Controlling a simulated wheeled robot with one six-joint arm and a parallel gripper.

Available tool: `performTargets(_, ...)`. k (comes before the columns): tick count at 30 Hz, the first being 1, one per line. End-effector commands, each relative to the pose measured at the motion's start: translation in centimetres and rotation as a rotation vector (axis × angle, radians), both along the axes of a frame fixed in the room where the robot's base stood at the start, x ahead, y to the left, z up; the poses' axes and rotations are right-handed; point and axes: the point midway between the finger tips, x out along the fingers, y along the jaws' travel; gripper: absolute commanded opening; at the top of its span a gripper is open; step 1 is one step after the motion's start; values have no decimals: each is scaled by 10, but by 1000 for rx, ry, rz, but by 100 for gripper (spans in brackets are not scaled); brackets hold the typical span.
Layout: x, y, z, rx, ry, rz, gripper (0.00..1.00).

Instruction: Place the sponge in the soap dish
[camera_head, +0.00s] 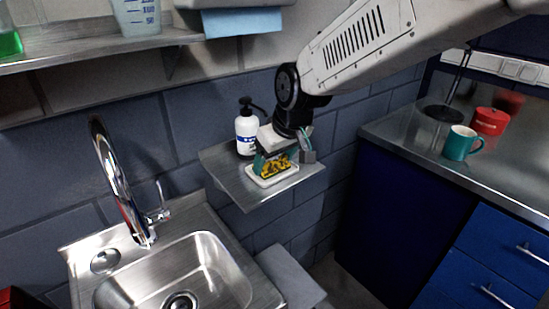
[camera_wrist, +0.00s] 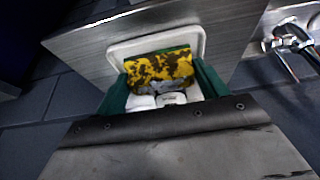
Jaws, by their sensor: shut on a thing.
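The sponge (camera_wrist: 160,68) is yellow with dark blotches and has a green edge. My gripper (camera_wrist: 163,85) is shut on it, with a green finger on each side. In the head view my gripper (camera_head: 279,150) points down over the small metal shelf, and the sponge (camera_head: 277,164) shows beneath it. The white soap dish (camera_head: 264,181) lies on the shelf under the sponge. Its pale rim also shows around the sponge in the wrist view (camera_wrist: 122,47). The sponge is over or inside the dish; I cannot tell whether it touches the dish's bottom.
A white pump bottle (camera_head: 246,133) stands on the metal shelf (camera_head: 232,181), left of my gripper. The sink (camera_head: 205,262) and its tap (camera_head: 112,180) are at lower left. Shelf space is narrow.

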Motion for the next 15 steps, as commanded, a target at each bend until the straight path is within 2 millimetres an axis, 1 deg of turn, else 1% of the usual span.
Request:
performTargets(4,0,0,-4,0,0,0,47)
performTargets(5,0,0,-3,0,0,0,80)
performTargets(6,0,0,-3,0,0,0,91)
performTargets(7,0,0,-3,0,0,0,94)
performTargets(15,0,0,-1,-1,1,0,94)
